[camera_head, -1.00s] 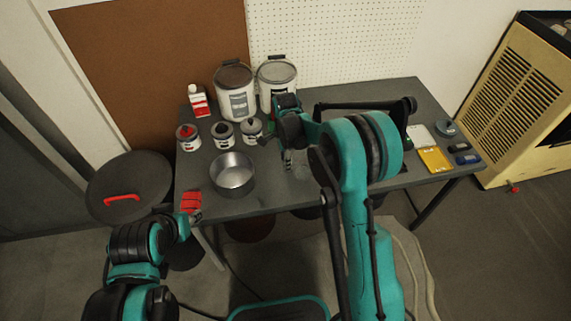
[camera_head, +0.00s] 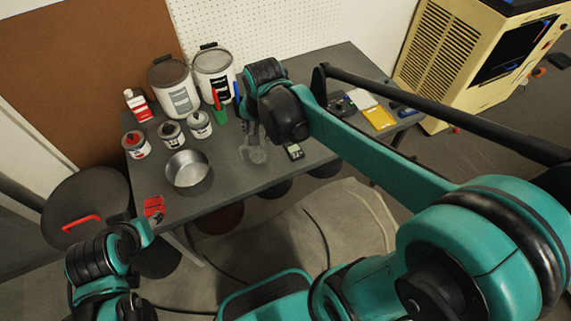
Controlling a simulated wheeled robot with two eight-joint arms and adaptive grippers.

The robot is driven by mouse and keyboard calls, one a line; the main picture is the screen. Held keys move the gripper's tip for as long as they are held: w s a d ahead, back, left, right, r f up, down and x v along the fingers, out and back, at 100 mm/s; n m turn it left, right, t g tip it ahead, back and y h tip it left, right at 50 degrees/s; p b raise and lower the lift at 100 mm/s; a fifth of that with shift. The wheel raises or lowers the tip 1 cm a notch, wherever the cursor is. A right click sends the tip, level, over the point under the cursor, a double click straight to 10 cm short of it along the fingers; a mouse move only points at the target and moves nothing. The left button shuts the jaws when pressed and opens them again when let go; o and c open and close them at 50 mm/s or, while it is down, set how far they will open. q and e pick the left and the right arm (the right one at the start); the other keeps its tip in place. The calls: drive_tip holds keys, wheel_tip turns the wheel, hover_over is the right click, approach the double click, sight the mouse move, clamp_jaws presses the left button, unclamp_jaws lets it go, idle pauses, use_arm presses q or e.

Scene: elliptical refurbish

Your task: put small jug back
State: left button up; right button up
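The small jug (camera_head: 255,154) looks like a clear, see-through vessel near the table's front middle, right of a metal bowl. It is faint, and I cannot tell whether it touches the table. My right gripper (camera_head: 250,135) points down right at the jug. Its fingers are small and partly hidden by my dark wrist, so I cannot tell whether they grip it. My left gripper (camera_head: 146,229) is low at the table's front left corner, beside a red item (camera_head: 154,207). Its fingers are not clear.
The metal bowl (camera_head: 188,170) stands left of the jug. Several small cans, a red-white bottle (camera_head: 137,106) and two large buckets (camera_head: 213,75) stand behind. A small dark device (camera_head: 294,152) lies right of the jug. A yellow pad (camera_head: 378,118) lies farther right.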

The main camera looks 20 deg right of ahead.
drive_tip(key=s+d+n+t, duration=0.2)
drive_tip(key=s+n, duration=0.6)
drive_tip(key=s, duration=0.5)
drive_tip(key=shift+d+f+n+t, duration=0.35)
drive_tip(key=shift+f+n+t, duration=0.05)
drive_tip(key=shift+t, duration=0.4)
